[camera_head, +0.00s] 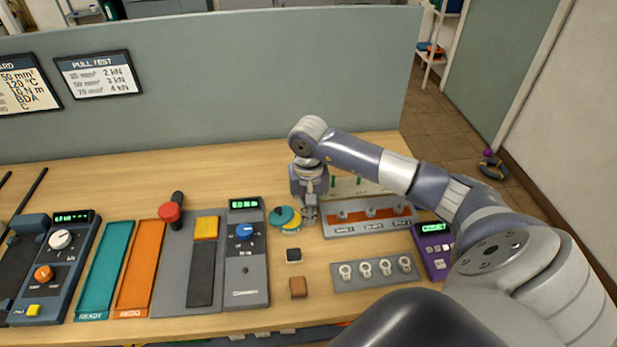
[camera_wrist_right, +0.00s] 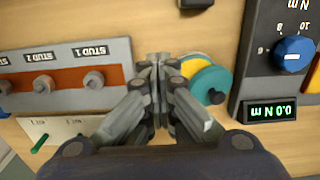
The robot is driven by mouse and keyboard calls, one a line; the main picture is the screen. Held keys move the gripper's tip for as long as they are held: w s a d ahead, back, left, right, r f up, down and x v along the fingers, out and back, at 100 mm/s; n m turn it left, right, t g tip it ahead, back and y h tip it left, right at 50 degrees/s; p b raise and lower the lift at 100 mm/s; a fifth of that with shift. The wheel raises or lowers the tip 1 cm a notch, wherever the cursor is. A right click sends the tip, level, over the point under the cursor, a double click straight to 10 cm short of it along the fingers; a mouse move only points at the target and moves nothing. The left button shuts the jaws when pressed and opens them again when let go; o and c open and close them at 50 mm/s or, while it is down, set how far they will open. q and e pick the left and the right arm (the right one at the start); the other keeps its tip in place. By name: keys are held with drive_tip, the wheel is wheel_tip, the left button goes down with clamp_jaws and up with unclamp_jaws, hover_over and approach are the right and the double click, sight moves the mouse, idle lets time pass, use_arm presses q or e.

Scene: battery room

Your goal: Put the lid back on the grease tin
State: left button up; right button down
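A teal disc (camera_head: 282,215) and a yellow disc (camera_head: 292,227) lie together on the bench, just left of my right gripper (camera_head: 309,216). They look like the grease tin and its lid, but I cannot tell for sure which is which. In the right wrist view the teal disc (camera_wrist_right: 212,84) partly overlaps the yellow disc (camera_wrist_right: 190,66). My right gripper (camera_wrist_right: 158,62) points down, its fingers together beside the yellow disc's edge. I see nothing between the fingertips. My left gripper is not in view.
A stud panel (camera_head: 345,232) stands close right of my gripper. A torque device (camera_head: 246,275) is to the left. A grey partition (camera_head: 250,100) rises behind.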

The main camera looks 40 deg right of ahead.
drive_tip(key=shift+s+d+r+p, duration=0.1)
drive_tip(key=shift+s+d+r, duration=0.25)
drive_tip(key=shift+s, duration=0.5)
drive_tip(key=shift+s+d+r+p, duration=0.2)
drive_tip(key=shift+s+d, duration=0.2)
drive_tip(key=shift+s, duration=0.45)
drive_tip(key=shift+s+d+r+p, duration=0.1)
drive_tip(key=shift+s+d+r, duration=0.25)
drive_tip(key=shift+s, duration=0.5)
idle(1.1)
drive_tip(key=shift+f, duration=0.1)
drive_tip(key=c, duration=1.9)
unclamp_jaws()
drive_tip(key=shift+o, duration=0.4)
drive_tip(key=o, duration=0.4)
wheel_tip(320, 180, up, 7)
drive_tip(key=p, duration=0.2)
drive_tip(key=shift+p, duration=0.4)
